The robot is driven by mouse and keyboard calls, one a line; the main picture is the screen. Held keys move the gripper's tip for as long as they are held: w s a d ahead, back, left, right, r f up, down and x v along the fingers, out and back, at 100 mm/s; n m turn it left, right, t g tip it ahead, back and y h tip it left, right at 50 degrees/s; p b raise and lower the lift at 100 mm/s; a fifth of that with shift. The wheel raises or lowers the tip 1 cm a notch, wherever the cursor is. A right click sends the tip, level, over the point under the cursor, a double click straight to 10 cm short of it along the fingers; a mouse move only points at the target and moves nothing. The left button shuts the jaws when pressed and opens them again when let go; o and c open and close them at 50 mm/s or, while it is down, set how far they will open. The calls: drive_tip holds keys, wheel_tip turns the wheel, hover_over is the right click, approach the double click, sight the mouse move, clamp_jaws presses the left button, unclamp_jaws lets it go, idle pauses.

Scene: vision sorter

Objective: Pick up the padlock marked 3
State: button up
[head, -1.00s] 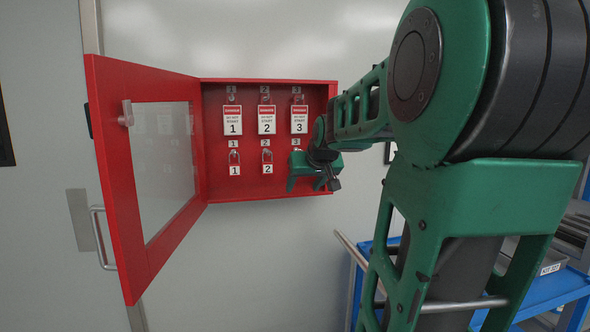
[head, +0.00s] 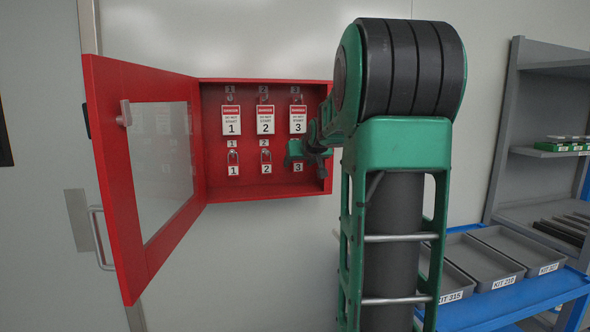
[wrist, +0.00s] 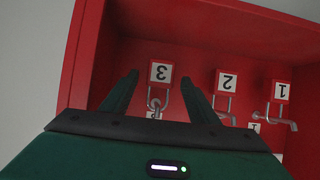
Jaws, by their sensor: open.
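The padlock marked 3 (head: 298,168) hangs at the right end of the lower row in the red cabinet (head: 318,184). In the wrist view padlock 3 (wrist: 161,73) appears upside down, its red body and white label ahead of and between the fingertips. My gripper (wrist: 162,82) is open and empty, with a finger on either side of the shackle. In the head view my gripper (head: 307,158) covers the top of padlock 3, with its label showing below.
Padlock 2 (head: 266,162) and padlock 1 (head: 233,163) hang to the left. Danger tags, including tag 3 (head: 298,120), hang above. The open cabinet door (head: 108,180) stands left. Trays on a blue cart (head: 530,303) are at right.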

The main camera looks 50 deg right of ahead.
drive_tip(key=shift+x, duration=1.2)
drive_tip(key=c, duration=1.2)
drive_tip(key=shift+r, duration=0.15)
